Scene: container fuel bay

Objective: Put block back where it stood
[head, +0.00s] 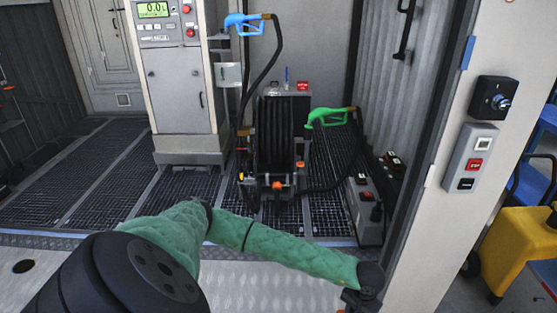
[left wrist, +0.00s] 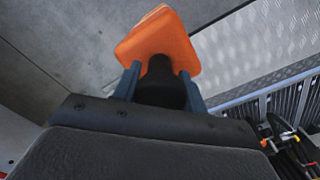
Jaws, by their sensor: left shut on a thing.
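The orange block (left wrist: 158,40) shows at the top middle of the left wrist view. A black neck-like part is below it, between the fingers. My left gripper (left wrist: 158,88), with its two blue-grey fingers, is shut on the block and holds it tilted. In the head view my green-sleeved left arm reaches right to the door post, and its wrist is at the bottom edge. The gripper and block cannot be made out there. The place where the block stood cannot be told. My right gripper is not in view.
A hose reel (head: 276,135) stands on the grating, with a green nozzle (head: 328,117) and a blue nozzle (head: 243,22) near it. A pump cabinet (head: 180,85) is left of it. A door post (head: 445,130) with switches is close at right. A yellow cart (head: 520,250) stands beyond.

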